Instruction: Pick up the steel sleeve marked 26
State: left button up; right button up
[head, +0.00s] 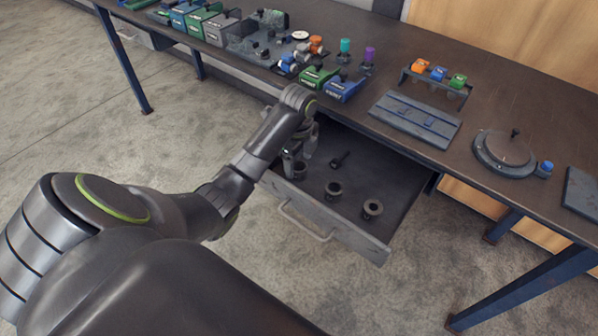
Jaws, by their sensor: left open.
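An open drawer (345,236) under the bench holds several dark metal parts. Two flanged, sleeve-like parts with open tops stand in it: a middle one (333,190) and a right one (372,208). Another dark part (299,170) sits at the drawer's left end, partly hidden by my gripper. No number can be read on any of them, so I cannot tell which is marked 26. My left gripper (291,162) is open and points down into the drawer's left end, over or beside that left part. Contact cannot be made out. My right gripper is out of view.
A dark bolt-like part (340,158) lies farther back in the drawer. The bench top (400,70) above overhangs the drawer's back. It carries colored bins, a grooved plate (415,118) and a round turntable (503,150).

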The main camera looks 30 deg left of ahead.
pick_arm(q)
jog(key=shift+f, duration=1.45)
jog(key=c, duration=1.2)
notch_tip(320, 180, up, 5)
jog(key=shift+w+r, duration=0.1)
jog(key=shift+w, duration=0.05)
jog(key=shift+r+p, duration=2.5)
jog(key=shift+p, duration=0.05)
